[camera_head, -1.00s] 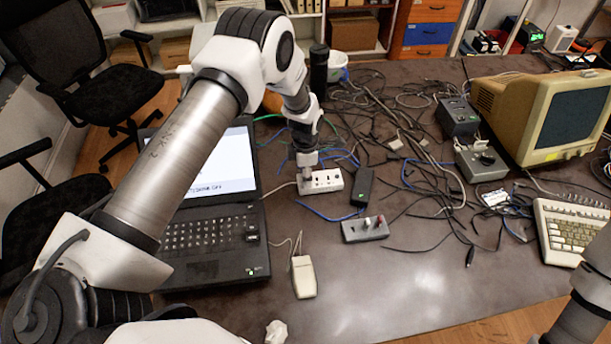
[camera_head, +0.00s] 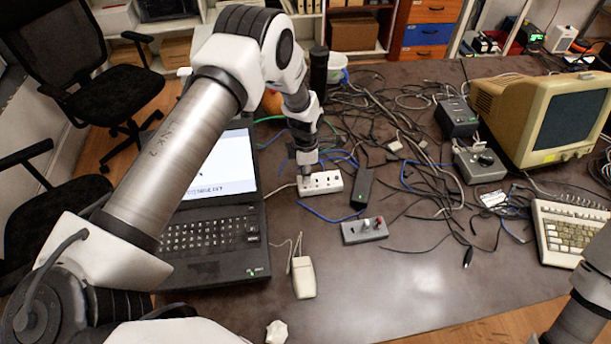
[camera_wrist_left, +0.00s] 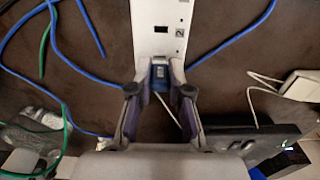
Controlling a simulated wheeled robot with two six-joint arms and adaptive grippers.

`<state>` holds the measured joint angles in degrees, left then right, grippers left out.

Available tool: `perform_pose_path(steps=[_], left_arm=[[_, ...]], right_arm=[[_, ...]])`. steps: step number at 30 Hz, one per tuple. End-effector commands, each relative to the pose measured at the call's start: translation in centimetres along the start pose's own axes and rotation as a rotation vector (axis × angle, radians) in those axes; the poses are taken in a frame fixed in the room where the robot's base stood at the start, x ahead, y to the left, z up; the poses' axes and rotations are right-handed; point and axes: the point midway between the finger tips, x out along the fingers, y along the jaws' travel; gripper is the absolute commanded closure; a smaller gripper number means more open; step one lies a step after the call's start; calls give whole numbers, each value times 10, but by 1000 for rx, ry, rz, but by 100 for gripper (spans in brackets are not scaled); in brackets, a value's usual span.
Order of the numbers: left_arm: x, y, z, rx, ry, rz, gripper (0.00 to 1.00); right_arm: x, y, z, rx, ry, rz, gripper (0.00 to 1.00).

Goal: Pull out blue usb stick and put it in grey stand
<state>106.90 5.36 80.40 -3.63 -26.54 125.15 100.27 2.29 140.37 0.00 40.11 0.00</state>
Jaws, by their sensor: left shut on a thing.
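The blue usb stick (camera_wrist_left: 160,78) is at the near end of a white hub (camera_wrist_left: 160,30) in the left wrist view. My left gripper (camera_wrist_left: 160,88) is shut on the stick from both sides. The stick meets the hub's end; I cannot tell whether it is still plugged in. In the head view the left gripper (camera_head: 307,186) is over the left end of the white hub (camera_head: 328,181) and hides the stick. The grey stand (camera_head: 364,230) lies on the table in front of the hub, with a red-topped and a pale piece standing in it. My right gripper is out of view.
An open laptop (camera_head: 215,228) is left of the hub, and a beige mouse (camera_head: 303,276) is in front. A black adapter (camera_head: 362,187) lies right of the hub. Tangled cables (camera_head: 400,130) cover the back.

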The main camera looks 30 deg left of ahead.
Motion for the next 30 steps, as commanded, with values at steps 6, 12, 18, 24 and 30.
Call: perform_pose_path(steps=[6,12,18,24,30], left_arm=[[-11,0,0,0,0,0,100],[-19,0,0,0,0,0,100],[-27,0,0,0,0,0,100],[-35,0,0,0,0,0,100],[-43,0,0,0,-1,1,100]], right_arm=[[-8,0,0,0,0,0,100],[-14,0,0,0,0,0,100],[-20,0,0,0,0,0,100],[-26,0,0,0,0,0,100],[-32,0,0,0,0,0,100]])
